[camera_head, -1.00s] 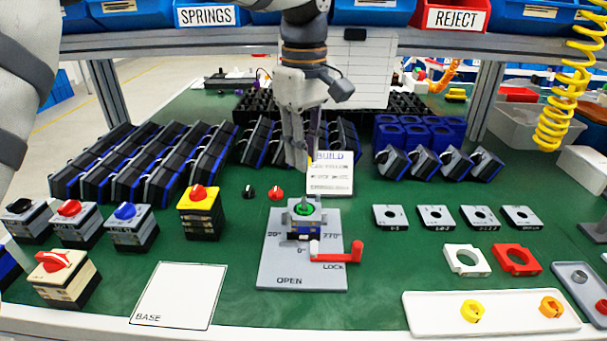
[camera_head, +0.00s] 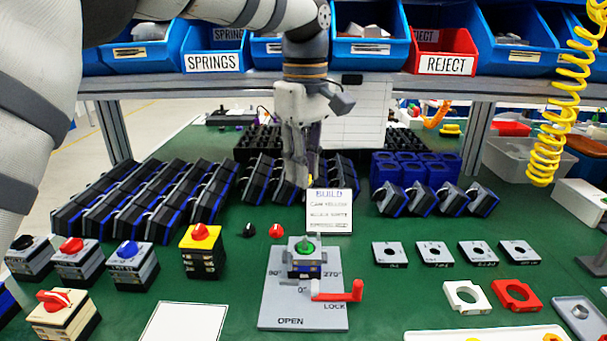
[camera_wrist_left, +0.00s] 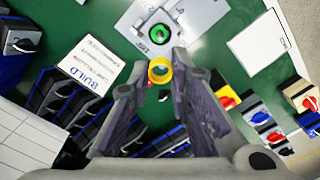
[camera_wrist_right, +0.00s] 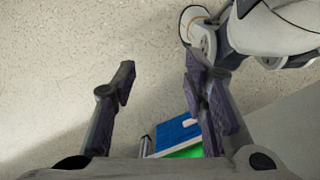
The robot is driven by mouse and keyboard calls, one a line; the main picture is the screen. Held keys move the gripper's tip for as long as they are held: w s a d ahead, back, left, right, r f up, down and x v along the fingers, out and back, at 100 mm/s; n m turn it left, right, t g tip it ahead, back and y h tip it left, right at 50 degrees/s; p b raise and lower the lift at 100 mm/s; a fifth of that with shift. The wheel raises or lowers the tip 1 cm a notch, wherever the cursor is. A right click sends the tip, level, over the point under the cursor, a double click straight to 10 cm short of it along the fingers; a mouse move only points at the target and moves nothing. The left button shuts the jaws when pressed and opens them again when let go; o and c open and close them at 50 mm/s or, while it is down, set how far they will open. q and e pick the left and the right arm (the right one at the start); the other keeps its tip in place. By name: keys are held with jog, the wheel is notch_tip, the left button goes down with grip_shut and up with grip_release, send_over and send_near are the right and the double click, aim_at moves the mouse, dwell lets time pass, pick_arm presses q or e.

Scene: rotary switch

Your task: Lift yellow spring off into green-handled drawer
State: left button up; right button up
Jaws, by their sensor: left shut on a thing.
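My left gripper (camera_head: 300,183) is shut on a small yellow ring-shaped piece, the yellow spring (camera_wrist_left: 160,70), at its fingertips. The gripper points down, above and behind the grey fixture (camera_head: 303,302). The switch body (camera_head: 306,262) stands on that fixture with a green centre, which also shows in the left wrist view (camera_wrist_left: 160,33). My right gripper (camera_wrist_right: 160,72) is open and empty over a speckled floor. No green-handled drawer can be made out; a blue and green thing (camera_wrist_right: 180,138) is partly hidden beside the right fingers.
Blue bins, one marked SPRINGS (camera_head: 213,62), and a red REJECT bin (camera_head: 447,65) line the shelf above. Rows of black and blue blocks (camera_head: 150,190) fill the table's back left. A red lever (camera_head: 338,291) sits on the fixture. A coiled yellow hose (camera_head: 560,110) hangs at right.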

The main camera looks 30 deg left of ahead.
pick_arm(q)
notch_tip(320, 180, up, 4)
jog(key=shift+r, duration=0.2)
dwell(0.4)
jog(key=shift+f, duration=0.1)
